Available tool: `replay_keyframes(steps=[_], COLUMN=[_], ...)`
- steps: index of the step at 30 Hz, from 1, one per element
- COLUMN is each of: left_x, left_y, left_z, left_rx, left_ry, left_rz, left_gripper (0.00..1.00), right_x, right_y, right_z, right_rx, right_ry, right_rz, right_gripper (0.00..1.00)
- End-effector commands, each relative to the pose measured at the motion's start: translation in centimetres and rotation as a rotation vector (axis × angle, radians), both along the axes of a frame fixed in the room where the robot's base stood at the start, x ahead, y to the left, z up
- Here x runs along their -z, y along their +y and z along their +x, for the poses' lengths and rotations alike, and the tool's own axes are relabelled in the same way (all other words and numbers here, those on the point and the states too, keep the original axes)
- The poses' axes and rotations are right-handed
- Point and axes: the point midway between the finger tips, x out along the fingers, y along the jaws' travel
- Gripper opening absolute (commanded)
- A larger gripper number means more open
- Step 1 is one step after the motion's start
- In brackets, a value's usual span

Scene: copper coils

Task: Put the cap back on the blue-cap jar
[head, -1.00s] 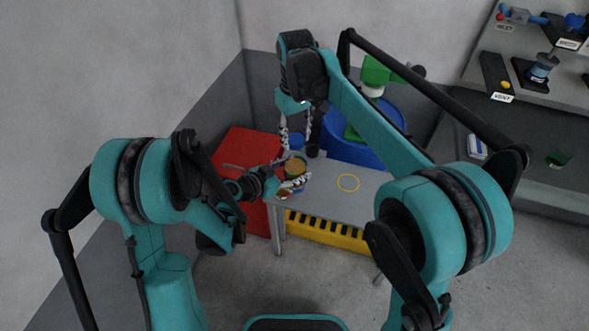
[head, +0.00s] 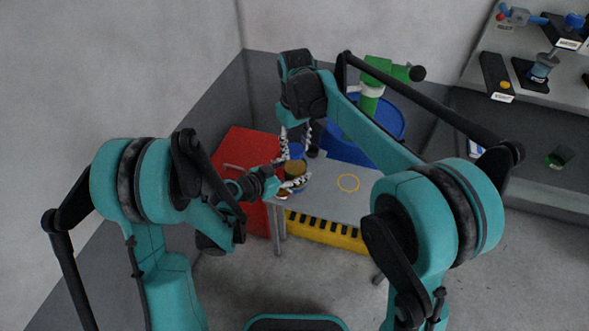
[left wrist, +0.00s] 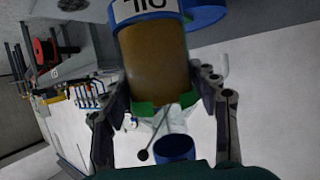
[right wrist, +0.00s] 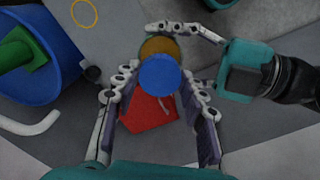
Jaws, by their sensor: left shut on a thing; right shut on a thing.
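The jar (head: 297,169), amber with a white label in the left wrist view (left wrist: 158,65), is held by my left gripper (head: 290,184), whose fingers are shut around it. The blue cap (right wrist: 159,75) is shut between the fingers of my right gripper (right wrist: 157,90). In the head view the cap (head: 296,151) is just above the jar. In the right wrist view the jar's amber top (right wrist: 160,46) shows partly behind the cap, so the two look offset. I cannot tell if they touch. Part of the jar is hidden by my left fingers.
A grey table (head: 330,200) with a yellow ring mark (head: 348,183) lies below and right. A red cabinet (head: 250,150) stands left. A blue barrel (head: 385,130) with a green object (head: 370,95) stands behind. A labelled shelf (head: 535,95) is far right.

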Motion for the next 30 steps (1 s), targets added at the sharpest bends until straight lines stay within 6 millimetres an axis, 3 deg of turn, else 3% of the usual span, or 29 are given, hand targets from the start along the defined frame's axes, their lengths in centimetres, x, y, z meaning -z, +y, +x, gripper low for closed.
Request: replay_keyframes(steps=[16,30], left_x=[0.0,0.0], left_y=[0.0,0.0], left_z=[0.0,0.0], left_rx=[0.0,0.0], left_ry=[-0.001,-0.001], left_rz=[-0.001,-0.001], left_gripper=[0.08,0.08], right_x=[-0.1,1.7], right_y=[0.0,0.0], right_z=[-0.1,-0.1], right_rx=[0.0,0.0], right_ry=[0.001,0.001], right_rz=[0.002,0.001], right_gripper=[0.27,0.27])
